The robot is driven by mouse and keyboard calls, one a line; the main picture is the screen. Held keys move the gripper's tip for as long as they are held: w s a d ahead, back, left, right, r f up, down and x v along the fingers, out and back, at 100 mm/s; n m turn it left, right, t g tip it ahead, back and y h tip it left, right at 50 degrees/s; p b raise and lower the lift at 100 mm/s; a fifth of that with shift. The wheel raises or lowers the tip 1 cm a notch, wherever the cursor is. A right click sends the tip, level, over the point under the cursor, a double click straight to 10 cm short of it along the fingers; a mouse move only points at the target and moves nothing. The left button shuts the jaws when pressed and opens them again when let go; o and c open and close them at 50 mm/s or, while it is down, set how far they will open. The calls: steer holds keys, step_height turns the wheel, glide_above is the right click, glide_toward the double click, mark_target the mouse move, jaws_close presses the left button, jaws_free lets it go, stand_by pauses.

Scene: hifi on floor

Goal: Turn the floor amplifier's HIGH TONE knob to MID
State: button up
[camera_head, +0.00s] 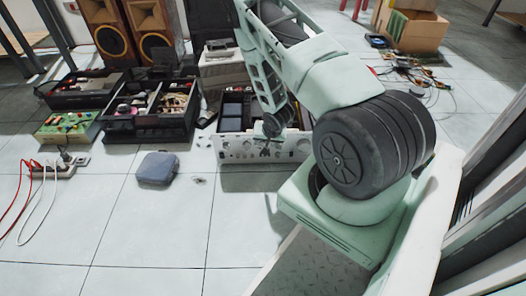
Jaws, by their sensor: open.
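The floor amplifier (236,154) is a low unit with a whitish front panel, standing on the tiled floor at the middle of the view. Its panel carries a row of knobs, too small here to read their labels or settings. My gripper (266,147) is at the front of the panel, around its middle. It is small and dark in this view, with its fingers apart. I cannot tell whether it touches a knob or which knob it faces. My arm hides part of the amplifier's top and right side.
Black parts boxes (150,125) and a green circuit board (68,126) lie to the left. A blue-grey case (157,168) and a power strip (53,170) with cables are on the floor. Speakers (152,28) stand behind. Front floor is clear. A cardboard box (410,30) is at back right.

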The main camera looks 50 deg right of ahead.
mark_target(262, 146)
steer(key=shift+b+x, duration=0.8)
steer(key=shift+x, duration=1.35)
steer(key=c, duration=1)
steer(key=shift+o, duration=0.2)
steer(key=shift+s+r+p, duration=0.1)
steer(key=shift+p, duration=0.25)
steer(key=shift+s+d+f+m+t+y+p, duration=0.15)
steer(key=shift+m+t+y+p, duration=0.15)
steer(key=shift+t+y+p, duration=0.7)
steer(key=shift+s+d+f+m+t+y+p, duration=0.15)
steer(key=shift+m+t+y+p, duration=0.25)
steer(key=shift+t+y, duration=0.6)
steer(key=shift+a+t, duration=0.1)
steer(key=shift+t, duration=0.2)
